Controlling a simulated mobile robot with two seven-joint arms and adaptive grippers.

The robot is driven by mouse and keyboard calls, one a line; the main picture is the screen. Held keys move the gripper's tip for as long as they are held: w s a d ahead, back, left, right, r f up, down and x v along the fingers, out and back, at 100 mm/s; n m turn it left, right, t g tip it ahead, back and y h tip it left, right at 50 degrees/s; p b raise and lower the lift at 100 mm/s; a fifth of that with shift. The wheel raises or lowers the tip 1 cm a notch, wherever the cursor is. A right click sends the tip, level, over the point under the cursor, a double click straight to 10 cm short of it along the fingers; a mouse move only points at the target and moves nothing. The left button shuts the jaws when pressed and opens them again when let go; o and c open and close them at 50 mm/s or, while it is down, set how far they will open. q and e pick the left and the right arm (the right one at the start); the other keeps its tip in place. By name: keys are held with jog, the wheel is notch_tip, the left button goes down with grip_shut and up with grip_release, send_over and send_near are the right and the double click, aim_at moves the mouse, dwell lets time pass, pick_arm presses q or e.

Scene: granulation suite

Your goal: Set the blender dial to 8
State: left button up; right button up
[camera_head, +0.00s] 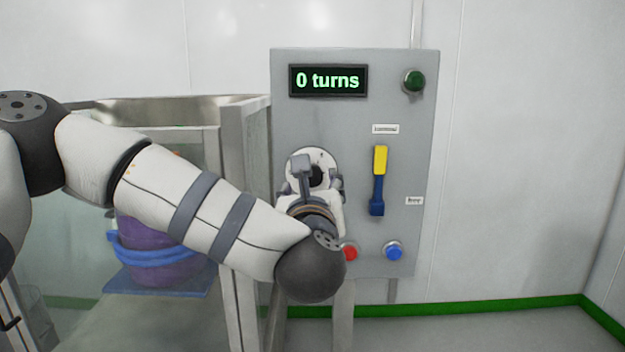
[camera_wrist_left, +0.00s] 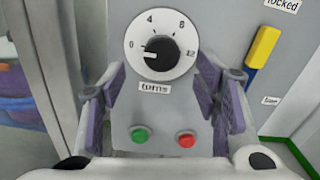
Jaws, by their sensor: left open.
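The blender dial (camera_wrist_left: 161,46) is a white disc marked 0, 4, 8 and 12 with a black knob (camera_wrist_left: 160,49) at its centre. In the left wrist view the knob's white pointer line points left, at the 0 side. In the head view the dial (camera_head: 323,156) is partly hidden behind my left gripper (camera_head: 317,178). My left gripper (camera_wrist_left: 160,84) is open and empty, its fingers to either side of and below the dial in the wrist view; contact is not visible. The display (camera_head: 328,81) reads "0 turns". My right gripper is not in view.
The grey panel (camera_head: 285,120) also carries a green lamp (camera_head: 414,80), a yellow and blue lever (camera_head: 379,180), a red button (camera_head: 350,252) and a blue button (camera_head: 394,251). A green button (camera_wrist_left: 139,134) shows below the dial. A glass-walled steel frame (camera_head: 235,180) stands left.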

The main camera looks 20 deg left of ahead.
aim_at(311, 179)
pick_arm(q)
jog(key=x, duration=0.5)
jog(key=shift+d, duration=0.1)
jog(key=shift+c, duration=0.5)
jog(key=c, duration=1)
jog(key=shift+c, duration=0.2)
